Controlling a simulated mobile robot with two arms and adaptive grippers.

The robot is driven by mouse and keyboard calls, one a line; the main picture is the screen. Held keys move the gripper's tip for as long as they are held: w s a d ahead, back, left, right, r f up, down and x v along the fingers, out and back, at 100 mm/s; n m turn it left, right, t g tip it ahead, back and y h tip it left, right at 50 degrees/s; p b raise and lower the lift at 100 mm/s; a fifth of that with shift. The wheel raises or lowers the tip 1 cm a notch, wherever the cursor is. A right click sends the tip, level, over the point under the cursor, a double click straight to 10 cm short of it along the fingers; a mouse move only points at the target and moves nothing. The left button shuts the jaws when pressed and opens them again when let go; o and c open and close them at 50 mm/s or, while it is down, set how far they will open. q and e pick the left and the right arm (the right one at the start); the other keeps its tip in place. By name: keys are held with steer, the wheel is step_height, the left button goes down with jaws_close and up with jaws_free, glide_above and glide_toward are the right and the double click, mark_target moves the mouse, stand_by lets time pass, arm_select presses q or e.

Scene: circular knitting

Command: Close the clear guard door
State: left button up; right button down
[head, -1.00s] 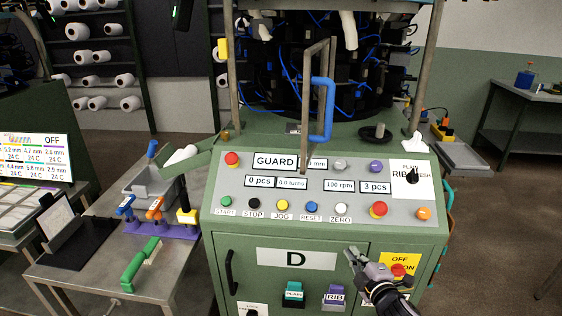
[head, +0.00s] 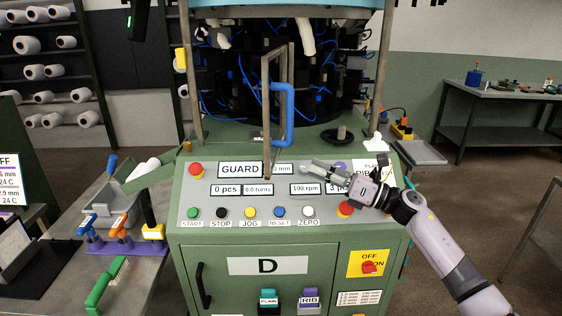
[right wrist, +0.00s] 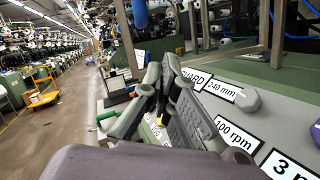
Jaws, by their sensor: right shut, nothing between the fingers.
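The guard door (head: 267,122) shows almost edge-on in the head view, as a narrow grey frame standing out from the machine front above the control panel. It stands open. Its blue handle (head: 287,117) is a bent bar on the right side of the frame. My right gripper (head: 304,166) is shut and empty over the upper part of the panel, to the right of and below the handle, apart from it. In the right wrist view its fingers (right wrist: 164,72) are together. My left gripper is not in view.
The sloped control panel (head: 182,203) with several buttons lies below the door. Blue tubes and black parts fill the machine interior behind it. A side table (head: 130,275) with coloured-handled tools stands at left. A small grey tray (head: 422,153) sits at right.

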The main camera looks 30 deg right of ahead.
steer(key=s+d+r+n+g+y, duration=0.1)
steer(key=s+d+r+n+g, duration=0.2)
steer(key=n, duration=0.4)
steer(key=g+p, duration=0.2)
steer(key=p, duration=0.5)
glide_toward(270, 161)
steer(key=shift+y, duration=0.3)
steer(key=x, duration=0.6)
steer(key=shift+a+r, duration=0.1)
steer(key=shift+r, duration=0.1)
steer(key=shift+w+a+f, duration=0.15)
steer(key=shift+w+a, duration=0.15)
steer(key=shift+a, duration=0.05)
steer(key=shift+f, duration=0.1)
